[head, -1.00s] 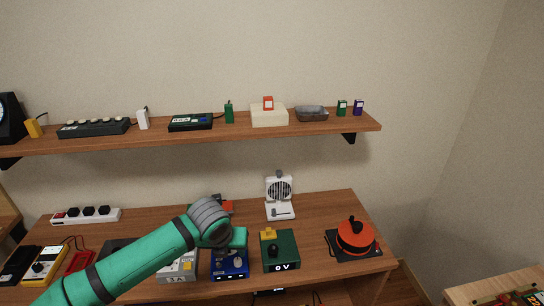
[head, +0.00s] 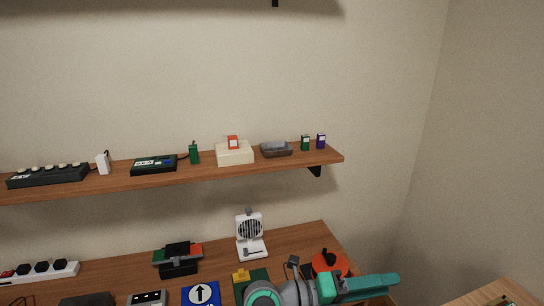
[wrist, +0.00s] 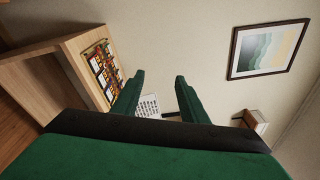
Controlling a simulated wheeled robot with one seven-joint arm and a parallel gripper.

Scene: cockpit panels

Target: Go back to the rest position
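My gripper (wrist: 159,76) shows in the wrist view with its two dark green fingers apart and nothing between them. It is open and points toward a wall, away from the desk. My green and grey arm (head: 358,287) is at the bottom right of the head view, in front of the desk's right part.
The desk (head: 220,272) holds a white fan-like device (head: 250,236), a blue box with an arrow (head: 201,295) and a red round device (head: 330,264), partly hidden by my arm. A shelf (head: 200,179) is above. The wrist view shows a framed picture (wrist: 268,48) and a wooden cabinet (wrist: 55,75).

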